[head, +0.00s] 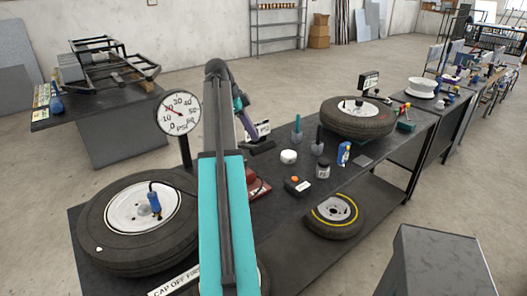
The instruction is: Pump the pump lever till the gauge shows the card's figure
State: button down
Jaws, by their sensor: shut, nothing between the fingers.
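A round white gauge (178,113) marked PSI stands on a post behind the near tyre. Its thin needle points to the upper left, on the low side of the scale; the exact figure is too small to tell. A red pump-like body (257,187) sits on the bench, mostly hidden behind my teal arm; I cannot make out its lever. A white card (263,128) stands behind my gripper, its writing partly covered and unreadable. My gripper (263,149) is shut and empty, above the bench beyond the red body. I cannot tell whether it touches anything.
The near tyre (110,246) holds a blue-handled tool. A far tyre (358,126) has a small dark display. A white puck (288,156), orange-buttoned box (297,185), dark jar (322,169) and blue bottle (343,153) stand on the bench. A yellow-striped wheel (334,214) sits lower.

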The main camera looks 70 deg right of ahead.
aim_at(257, 150)
jog(key=shift+b+x, duration=0.6)
jog(key=shift+x, duration=1.2)
jog(key=shift+f+b, duration=0.9)
jog(key=shift+f, duration=1.3)
jog(key=w, duration=0.1)
jog(key=w+a+r, duration=0.1)
jog(key=shift+w+p, duration=0.35)
